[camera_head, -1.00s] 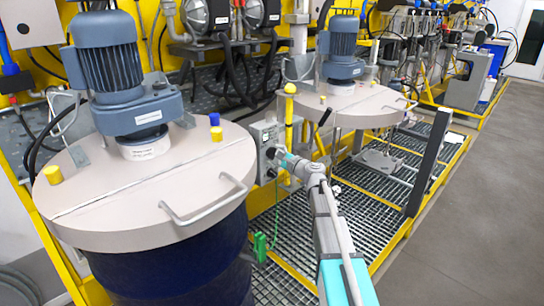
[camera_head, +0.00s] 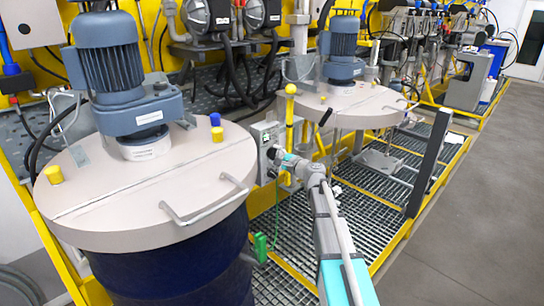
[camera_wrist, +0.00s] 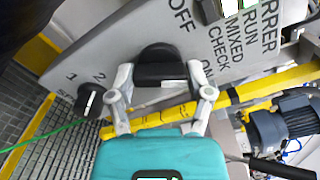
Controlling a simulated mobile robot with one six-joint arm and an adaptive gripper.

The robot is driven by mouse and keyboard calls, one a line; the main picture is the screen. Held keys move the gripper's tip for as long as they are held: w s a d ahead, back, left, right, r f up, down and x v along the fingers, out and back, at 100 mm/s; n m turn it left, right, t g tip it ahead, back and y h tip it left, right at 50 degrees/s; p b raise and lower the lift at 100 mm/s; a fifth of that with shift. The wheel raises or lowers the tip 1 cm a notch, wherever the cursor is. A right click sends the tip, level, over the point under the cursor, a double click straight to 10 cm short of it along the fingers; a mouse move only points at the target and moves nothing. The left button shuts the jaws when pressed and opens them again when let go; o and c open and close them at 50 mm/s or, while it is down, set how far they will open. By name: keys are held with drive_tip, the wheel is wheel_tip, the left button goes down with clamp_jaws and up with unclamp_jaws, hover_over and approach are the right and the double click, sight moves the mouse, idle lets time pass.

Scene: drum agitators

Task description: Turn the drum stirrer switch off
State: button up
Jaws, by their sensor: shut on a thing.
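The stirrer switch (camera_wrist: 160,72) is a black rotary knob on a grey panel, with OFF printed above its right side and ON at its right in the wrist view. My gripper (camera_wrist: 158,78) has one finger on each side of the knob's black handle and is shut on it. The handle lies across the picture between the fingers; which label it points to I cannot tell. In the head view, my gripper (camera_head: 278,155) is at the front of the grey control box (camera_head: 264,134), and the switch is too small to make out there.
A smaller black knob (camera_wrist: 89,101) marked 1 and 2 sits left of the switch. The near drum lid (camera_head: 150,190) with its blue motor stands left of my arm. A yellow-knobbed post (camera_head: 290,105) rises close beside the box. The grey floor at right is clear.

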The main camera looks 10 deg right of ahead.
drive_tip(key=n, duration=0.7)
drive_tip(key=shift+s, duration=0.2)
drive_tip(key=n, duration=0.6)
drive_tip(key=shift+w, duration=0.1)
drive_tip(key=shift+n, duration=0.3)
drive_tip(key=o, duration=1.1)
drive_tip(key=shift+d+r, duration=0.1)
drive_tip(key=shift+o, duration=0.2)
drive_tip(key=v, duration=1.2)
